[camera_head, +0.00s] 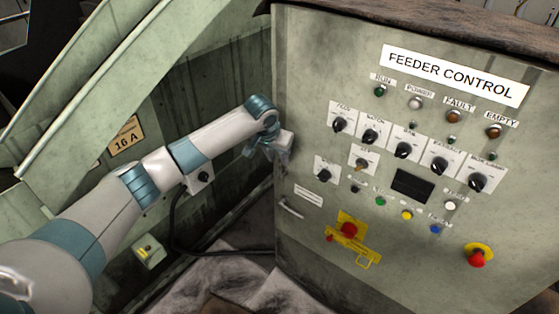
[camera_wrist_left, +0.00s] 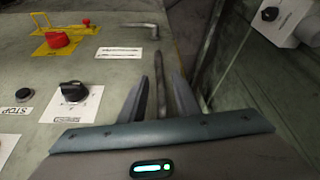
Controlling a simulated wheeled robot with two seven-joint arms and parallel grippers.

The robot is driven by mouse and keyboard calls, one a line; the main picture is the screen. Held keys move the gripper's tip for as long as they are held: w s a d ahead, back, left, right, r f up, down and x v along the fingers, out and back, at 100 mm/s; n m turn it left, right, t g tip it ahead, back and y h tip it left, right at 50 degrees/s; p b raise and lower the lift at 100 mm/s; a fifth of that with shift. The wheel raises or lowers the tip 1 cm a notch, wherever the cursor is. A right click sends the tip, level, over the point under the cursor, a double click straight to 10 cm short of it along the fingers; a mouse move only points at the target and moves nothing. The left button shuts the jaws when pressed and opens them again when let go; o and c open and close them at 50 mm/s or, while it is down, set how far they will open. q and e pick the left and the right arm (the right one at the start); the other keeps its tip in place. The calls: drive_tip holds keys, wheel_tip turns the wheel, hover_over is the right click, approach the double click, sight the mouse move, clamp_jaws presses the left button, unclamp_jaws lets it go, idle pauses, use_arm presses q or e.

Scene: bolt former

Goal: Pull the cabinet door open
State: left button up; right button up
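The cabinet (camera_head: 310,90) is a worn grey-green box labelled "FEEDER CONTROL"; its front, with knobs and buttons, looks closed. A small metal handle (camera_head: 291,208) sits low at the front's left edge. It also shows near the top of the left wrist view (camera_wrist_left: 135,26). My left gripper (camera_head: 280,152) is at the front's left edge, above the handle. In the left wrist view the fingers (camera_wrist_left: 159,80) are apart, with a thin dark upright strip between them; I cannot tell whether they touch it. The handle lies beyond the fingertips. My right gripper is not in view.
A green machine frame (camera_head: 60,110) stands left of the cabinet, behind my left arm. A black cable (camera_head: 174,225) hangs below the arm. A narrow gap separates cabinet and machine.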

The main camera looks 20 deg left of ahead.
sight(279, 160)
use_arm(q)
drive_tip(key=shift+x, duration=1.8)
clamp_jaws()
